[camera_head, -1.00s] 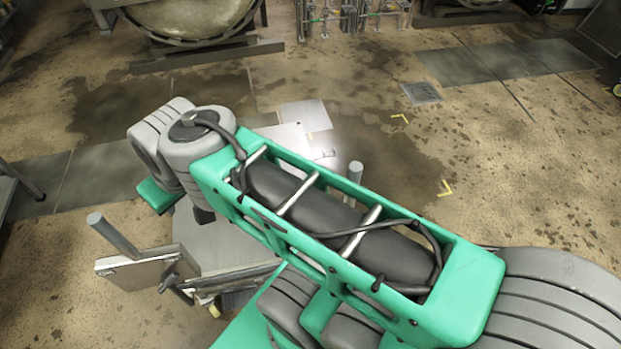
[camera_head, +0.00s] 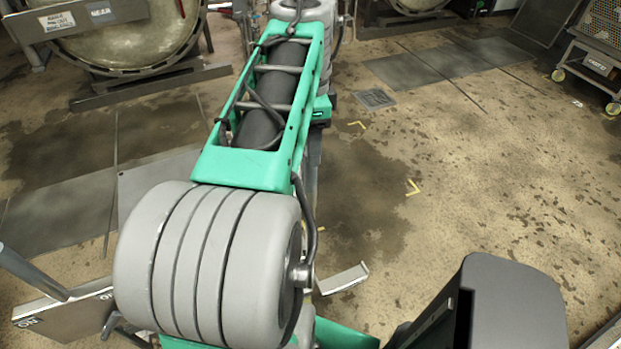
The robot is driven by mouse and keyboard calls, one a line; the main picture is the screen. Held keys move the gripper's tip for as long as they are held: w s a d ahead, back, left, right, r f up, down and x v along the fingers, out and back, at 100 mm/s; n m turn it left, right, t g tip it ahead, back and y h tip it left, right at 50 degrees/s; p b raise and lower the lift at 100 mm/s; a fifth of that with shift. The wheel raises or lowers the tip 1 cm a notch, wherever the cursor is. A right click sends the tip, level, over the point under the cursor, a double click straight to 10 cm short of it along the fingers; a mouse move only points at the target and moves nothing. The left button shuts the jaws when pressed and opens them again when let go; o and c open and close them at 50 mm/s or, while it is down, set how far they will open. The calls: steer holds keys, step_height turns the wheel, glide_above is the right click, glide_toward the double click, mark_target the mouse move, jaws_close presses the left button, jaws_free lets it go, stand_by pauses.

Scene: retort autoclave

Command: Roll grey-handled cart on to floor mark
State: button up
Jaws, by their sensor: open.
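A grey cart with a sign plate (camera_head: 65,318) and a thick grey handle bar (camera_head: 30,272) shows in part at the lower left of the head view. My arm covers most of its middle. A pale flat piece (camera_head: 342,279) shows right of my arm; I cannot tell whether it belongs to this cart. Yellow corner marks lie on the floor right of my arm, one farther off (camera_head: 358,124) and one nearer (camera_head: 413,187). Any other corners are hidden or unclear. My arm reaches away up the middle of the picture, and my gripper is not visible.
A large round vessel (camera_head: 115,35) stands at the upper left on a dark base. Another cart (camera_head: 590,55) with yellow wheels stands at the upper right. A floor drain (camera_head: 374,98) lies beyond the yellow marks. The floor right of the marks is clear.

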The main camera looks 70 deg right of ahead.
step_height(320, 180, down, 8)
steer(key=shift+r+p, duration=0.2)
steer(key=shift+p, duration=0.15)
jaws_close()
stand_by(0.4)
stand_by(0.9)
